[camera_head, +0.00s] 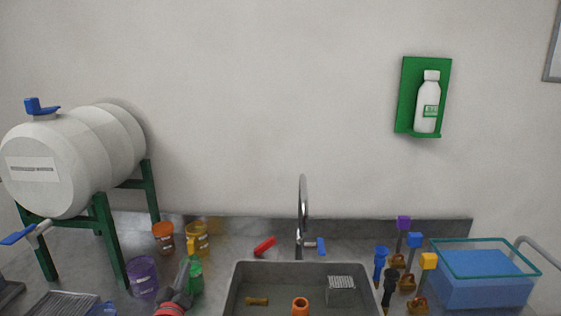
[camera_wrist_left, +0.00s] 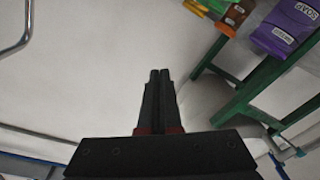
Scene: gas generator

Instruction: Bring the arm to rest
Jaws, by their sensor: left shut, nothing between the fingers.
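My left gripper (camera_head: 184,268) is in the lower left of the head view, in front of a green bottle (camera_head: 195,277) and to the right of a purple jar (camera_head: 142,277). Its two dark fingers point up in the picture and are closed together with nothing between them. In the left wrist view the closed fingers (camera_wrist_left: 158,75) are in the middle. The rest of the left arm is mostly cut off by the bottom edge of the head view. My right gripper is not in view.
A white tank (camera_head: 75,150) on a green stand (camera_head: 105,235) is at left. Orange (camera_head: 163,238) and yellow (camera_head: 197,232) jars stand behind the gripper. A sink (camera_head: 250,268) with a tap (camera_head: 302,210), several brushes and a blue basket (camera_head: 480,280) lie to the right.

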